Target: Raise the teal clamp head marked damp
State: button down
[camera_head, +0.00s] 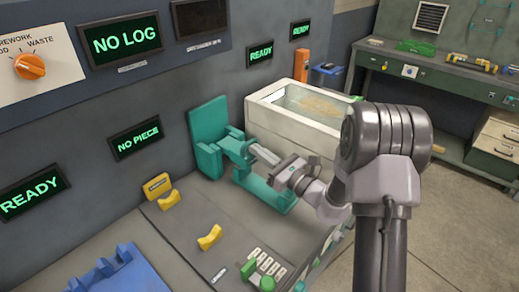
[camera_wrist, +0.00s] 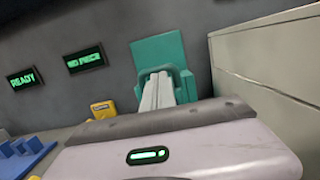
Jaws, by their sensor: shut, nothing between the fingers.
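The teal clamp (camera_head: 207,122) stands on the bench against the grey wall, with an upright back plate, a jutting head part (camera_head: 235,147) and a low base (camera_head: 268,193). In the wrist view the teal back plate (camera_wrist: 158,50) rises straight ahead behind the fingers. No "damp" mark is readable on it. My gripper (camera_head: 256,150) is shut and empty, its fingertips at the teal head part; whether they touch it I cannot tell. The shut fingers (camera_wrist: 158,88) also show in the wrist view, in front of the clamp and hiding its middle.
A pale open-topped box (camera_head: 262,118) stands close on the clamp's right. Yellow cradles (camera_head: 210,238), a blue fixture (camera_head: 120,270) and a green button (camera_head: 267,283) are on the bench's nearer part.

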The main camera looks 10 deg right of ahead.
jog(key=r+g+p, duration=0.1)
jog(key=r+p, duration=0.1)
jog(key=p, duration=0.3)
jog(key=w+r+g+h+p, duration=0.1)
jog(key=r+p, duration=0.1)
jog(key=p, duration=0.3)
jog(key=a+r+g+h+p, duration=0.1)
jog(key=r+p, duration=0.1)
jog(key=p, duration=0.3)
jog(key=shift+w+a+r, duration=0.1)
jog(key=shift+w+r, duration=0.2)
jog(key=shift+r, duration=0.05)
jog(key=w+a+r+g+h+p, duration=0.3)
jog(key=w+a+p, duration=0.4)
jog(key=p, duration=0.9)
jog(key=shift+w+r+g+h+p, duration=0.4)
jog(key=shift+w+r+g, duration=0.3)
jog(key=shift+w+g, duration=0.7)
jog(key=shift+w+a, duration=0.15)
